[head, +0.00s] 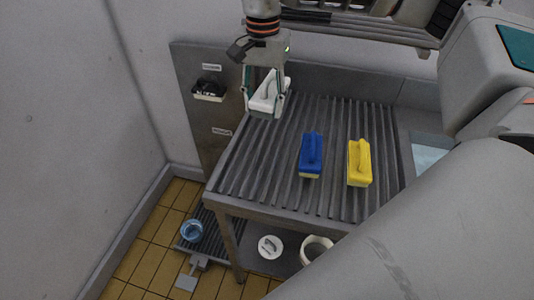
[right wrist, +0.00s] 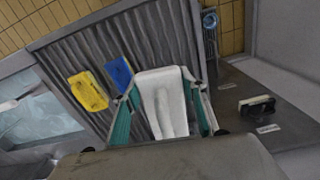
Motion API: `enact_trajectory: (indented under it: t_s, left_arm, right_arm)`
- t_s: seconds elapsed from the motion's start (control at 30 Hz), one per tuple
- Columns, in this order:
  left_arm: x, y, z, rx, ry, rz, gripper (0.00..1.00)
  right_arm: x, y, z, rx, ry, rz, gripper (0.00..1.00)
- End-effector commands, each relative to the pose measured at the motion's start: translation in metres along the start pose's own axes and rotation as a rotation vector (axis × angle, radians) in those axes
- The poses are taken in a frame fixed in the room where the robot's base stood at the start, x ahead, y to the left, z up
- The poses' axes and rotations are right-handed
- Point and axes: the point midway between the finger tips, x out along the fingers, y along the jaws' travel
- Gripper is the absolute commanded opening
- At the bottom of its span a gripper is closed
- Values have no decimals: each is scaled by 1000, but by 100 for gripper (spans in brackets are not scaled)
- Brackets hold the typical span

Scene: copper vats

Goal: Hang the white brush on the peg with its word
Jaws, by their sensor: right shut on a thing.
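The white brush (head: 266,98) is between the fingers of my right gripper (head: 265,92), over the back left of the ribbed drainboard. In the right wrist view the white brush (right wrist: 163,108) fills the space between the teal finger pads, and the gripper is shut on it. A grey board (head: 188,62) on the wall at left bears two small word labels, too small to read: an upper label (head: 211,67) and a lower label (head: 222,132). A black brush (head: 209,90) hangs just below the upper label. No brush hangs below the lower label. My left gripper is not in view.
A blue brush (head: 311,154) and a yellow brush (head: 360,162) lie on the ribbed drainboard (head: 270,165). A rack (head: 345,22) runs along the wall above. A basin (head: 428,156) is at right. The drainboard's left front part is clear.

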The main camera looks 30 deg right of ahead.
Motion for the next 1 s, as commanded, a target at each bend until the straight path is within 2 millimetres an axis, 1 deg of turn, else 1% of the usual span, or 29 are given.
enact_trajectory:
  t_s: [0.03, 0.2, 0.4, 0.5, 0.6, 0.77, 0.83, 0.9, 1.0]
  left_arm:
    - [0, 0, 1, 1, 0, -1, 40]
    - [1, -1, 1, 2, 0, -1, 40]
    - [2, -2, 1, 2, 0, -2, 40]
    - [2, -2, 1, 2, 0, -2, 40]
    - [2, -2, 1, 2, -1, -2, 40]
    - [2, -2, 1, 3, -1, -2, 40]
    - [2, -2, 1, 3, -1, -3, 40]
    - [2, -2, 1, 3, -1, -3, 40]
    - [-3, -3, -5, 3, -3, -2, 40]
  right_arm:
    - [14, 2, 1, 1, -4, 5, 16]
    - [55, 1, 1, -1, -3, 5, 16]
    - [103, 1, 1, -1, -3, 4, 16]
    - [121, 1, 1, -1, -2, 4, 16]
    - [133, 0, 0, 0, -1, 2, 16]
    - [141, 0, 0, -1, 0, 0, 16]
    - [147, 0, 0, -2, -1, 2, 16]
    - [157, 1, 1, -2, -2, 3, 16]
    - [169, 0, 1, -1, -1, 2, 16]
